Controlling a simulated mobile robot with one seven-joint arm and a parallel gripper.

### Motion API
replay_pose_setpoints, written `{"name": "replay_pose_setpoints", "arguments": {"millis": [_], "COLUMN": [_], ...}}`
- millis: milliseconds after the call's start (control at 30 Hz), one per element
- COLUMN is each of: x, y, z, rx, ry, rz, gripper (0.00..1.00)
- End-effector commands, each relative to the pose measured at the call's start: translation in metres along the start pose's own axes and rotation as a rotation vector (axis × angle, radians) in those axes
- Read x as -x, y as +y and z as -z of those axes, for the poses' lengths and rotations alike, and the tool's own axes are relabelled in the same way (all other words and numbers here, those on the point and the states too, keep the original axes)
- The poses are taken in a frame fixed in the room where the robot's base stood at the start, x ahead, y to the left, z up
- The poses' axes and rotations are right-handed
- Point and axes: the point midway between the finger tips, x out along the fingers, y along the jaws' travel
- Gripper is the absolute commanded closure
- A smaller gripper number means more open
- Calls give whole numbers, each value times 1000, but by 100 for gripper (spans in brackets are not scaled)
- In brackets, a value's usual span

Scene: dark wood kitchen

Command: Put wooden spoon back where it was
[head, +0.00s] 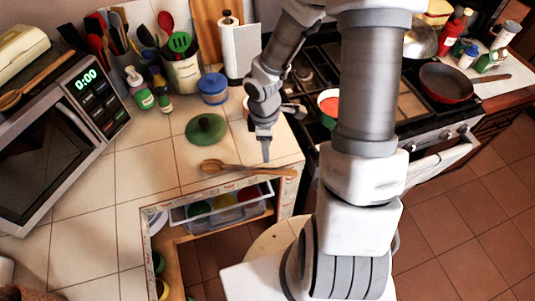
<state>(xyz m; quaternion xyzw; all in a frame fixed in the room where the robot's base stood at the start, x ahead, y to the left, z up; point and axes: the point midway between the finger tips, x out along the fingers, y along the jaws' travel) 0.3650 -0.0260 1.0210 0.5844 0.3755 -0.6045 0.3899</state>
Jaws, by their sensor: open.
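A wooden spoon (250,170) lies on the tiled counter near its front edge, bowl to the left and handle to the right. Another wooden spoon (36,82) lies on top of the microwave at the left. My gripper (266,152) points down just behind the handle of the counter spoon, close to it in the picture. It is open and holds nothing visible. I cannot tell whether its fingers touch the spoon, and the gap between them is hard to see from here.
A green lid (206,129) and a blue-lidded jar (213,88) stand behind the spoon. Utensil crocks (184,72) and bottles line the back. The stove with a red pan (445,83) is right. An open drawer (222,207) sits below the counter edge. Counter left of the spoon is clear.

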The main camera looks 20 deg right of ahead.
Motion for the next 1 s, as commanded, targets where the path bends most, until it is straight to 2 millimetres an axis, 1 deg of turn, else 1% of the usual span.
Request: {"name": "replay_pose_setpoints", "arguments": {"millis": [33,200,833,933,1000], "x": [10,25,28,37,49], "y": [0,0,0,1,2], "z": [0,0,0,-3,-8], "rx": [-3,0,-3,-25,-62], "ry": [1,0,-2,-20,-42], "rz": [-2,0,-1,-19,-41], "gripper": [45,45,45,45,45]}}
